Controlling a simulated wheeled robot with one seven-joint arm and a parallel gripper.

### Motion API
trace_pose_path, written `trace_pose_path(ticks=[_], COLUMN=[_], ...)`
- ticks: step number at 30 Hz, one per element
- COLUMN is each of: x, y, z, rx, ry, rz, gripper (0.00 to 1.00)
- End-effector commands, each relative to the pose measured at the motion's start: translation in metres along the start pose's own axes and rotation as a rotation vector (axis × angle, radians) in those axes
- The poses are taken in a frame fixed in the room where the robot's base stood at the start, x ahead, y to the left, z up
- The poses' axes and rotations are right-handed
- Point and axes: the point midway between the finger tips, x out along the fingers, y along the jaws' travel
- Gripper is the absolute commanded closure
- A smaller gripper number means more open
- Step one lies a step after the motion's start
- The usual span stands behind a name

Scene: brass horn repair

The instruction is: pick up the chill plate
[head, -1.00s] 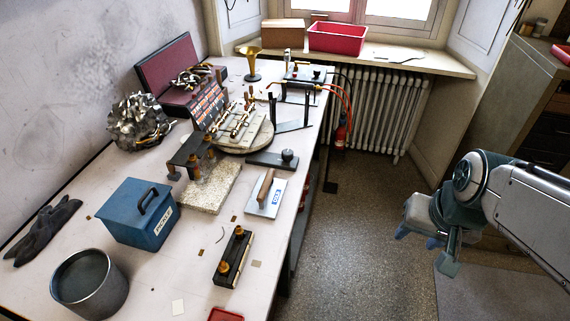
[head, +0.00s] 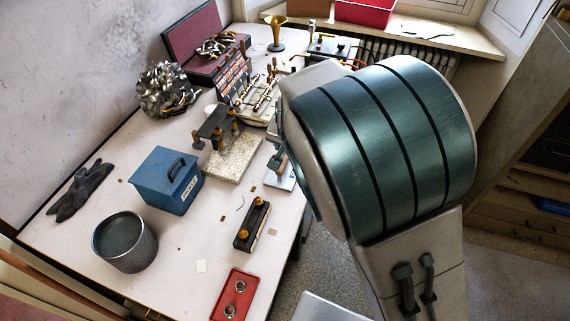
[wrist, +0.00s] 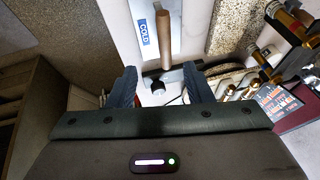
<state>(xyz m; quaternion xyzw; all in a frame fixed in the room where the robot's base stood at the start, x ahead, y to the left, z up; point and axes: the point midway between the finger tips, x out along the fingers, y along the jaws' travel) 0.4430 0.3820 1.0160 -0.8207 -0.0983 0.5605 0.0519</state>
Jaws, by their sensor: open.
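In the head view my arm covers most of the plate; only a sliver (head: 283,183) shows at the bench's right edge. My gripper is hidden there behind the arm.
A speckled stone slab (head: 234,160) lies left of the plate. A blue lidded box (head: 165,182), a metal pot (head: 125,243), a black block with brass knobs (head: 251,226) and a red tray (head: 234,296) stand nearer.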

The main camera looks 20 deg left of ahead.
Motion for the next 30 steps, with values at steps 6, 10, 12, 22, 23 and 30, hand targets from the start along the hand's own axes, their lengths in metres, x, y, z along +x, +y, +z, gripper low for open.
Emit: trace_pose_path(ticks=[6, 10, 12, 22, 23, 30], x=[0.024, 0.051, 0.064, 0.091, 0.093, 0.122], y=[-0.007, -0.006, -0.006, -0.007, -0.007, -0.008], z=[0.001, 0.001, 0.000, -0.001, -0.002, -0.009], rx=[-0.004, -0.003, -0.003, -0.005, -0.005, -0.005], ry=[0.010, 0.008, 0.009, 0.010, 0.009, 0.008], rz=[0.003, 0.004, 0.003, 0.000, 0.001, 0.001], gripper=[0.54, 0.54, 0.54, 0.54, 0.54, 0.54])
